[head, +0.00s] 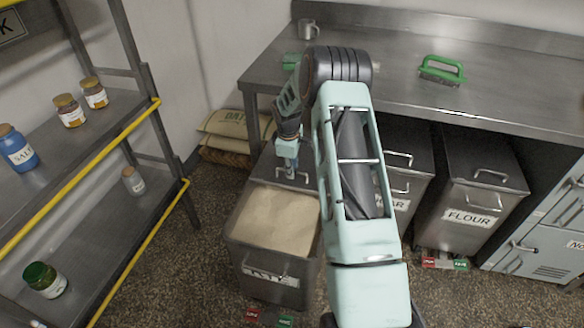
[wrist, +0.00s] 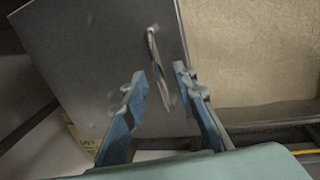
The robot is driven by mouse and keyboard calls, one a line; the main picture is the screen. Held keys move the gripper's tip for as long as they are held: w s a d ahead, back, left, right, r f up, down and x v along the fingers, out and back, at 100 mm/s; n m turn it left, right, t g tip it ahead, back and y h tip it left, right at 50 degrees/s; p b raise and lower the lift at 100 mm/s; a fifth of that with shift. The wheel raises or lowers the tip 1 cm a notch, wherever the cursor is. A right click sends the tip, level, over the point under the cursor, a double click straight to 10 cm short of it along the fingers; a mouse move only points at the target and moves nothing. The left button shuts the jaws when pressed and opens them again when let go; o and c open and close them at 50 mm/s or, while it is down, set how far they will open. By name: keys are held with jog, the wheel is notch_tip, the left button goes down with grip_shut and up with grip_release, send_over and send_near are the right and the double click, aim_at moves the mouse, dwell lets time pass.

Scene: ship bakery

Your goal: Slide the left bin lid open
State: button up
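The left bin (head: 262,277) is a metal box with a partly hidden front label. Its grey lid (head: 268,172) covers only the back part, and tan contents (head: 278,219) show in the uncovered front. In the wrist view the lid (wrist: 95,65) fills the left and the contents (wrist: 250,55) the right. My gripper (head: 287,166) points down over the lid at its handle (head: 303,180). In the wrist view my gripper (wrist: 161,82) has its blue fingers apart, with the thin handle (wrist: 157,65) between or just beyond the tips. I cannot tell whether they touch. My arm hides the bin's right side.
Two lidded bins, the right one marked FLOUR (head: 470,217), stand under the steel counter (head: 400,88). A green-handled brush (head: 441,72) and metal mug (head: 308,29) are on the counter. Sacks (head: 226,124) lie behind the bin. A shelf with jars (head: 70,110) stands left.

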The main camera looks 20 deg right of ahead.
jog(key=shift+r, duration=0.1)
notch_tip(320, 180, up, 12)
jog(key=s+a, duration=0.1)
jog(key=s, duration=0.1)
jog(key=shift+a+f, duration=0.2)
dwell(0.4)
